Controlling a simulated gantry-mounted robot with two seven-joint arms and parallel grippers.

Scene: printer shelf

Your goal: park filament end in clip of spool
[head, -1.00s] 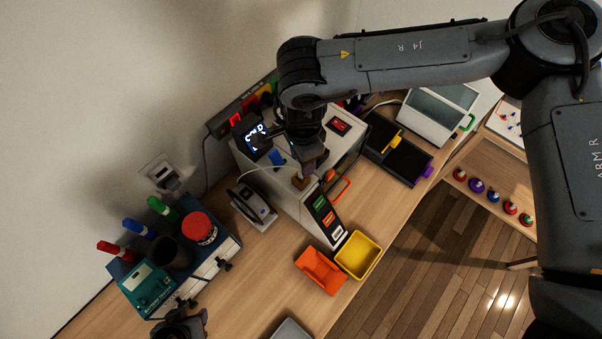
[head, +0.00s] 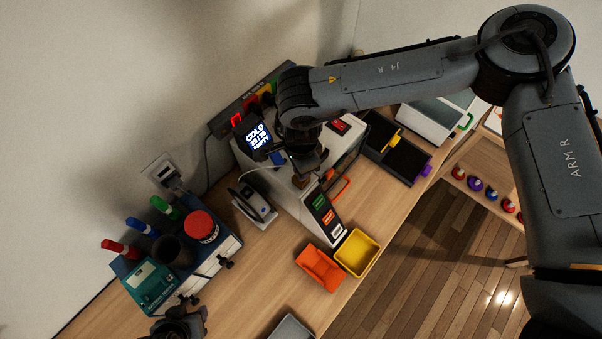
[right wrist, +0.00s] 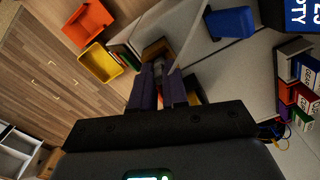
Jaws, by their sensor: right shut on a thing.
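A thin pale filament (head: 262,166) arcs from a grey, disc-like thing in a pale stand (head: 256,203), which looks like the spool, to my right gripper (head: 302,170). Its clip is too small to make out. My right gripper is over the top of the light grey printer box (head: 318,208), beside a small brown block. In the right wrist view my fingers (right wrist: 160,80) are shut on a small greyish piece, apparently the filament end, with the brown block (right wrist: 156,48) just beyond. My left gripper (head: 180,322) is at the bottom left, partly cut off; its jaws are unclear.
A screen reading COLD and EMPTY (head: 258,139) stands behind the gripper. An orange bin (head: 320,270) and a yellow bin (head: 356,252) sit in front of the box. A blue rack with markers (head: 222,258) is at the left. Bare tabletop (head: 262,275) lies between.

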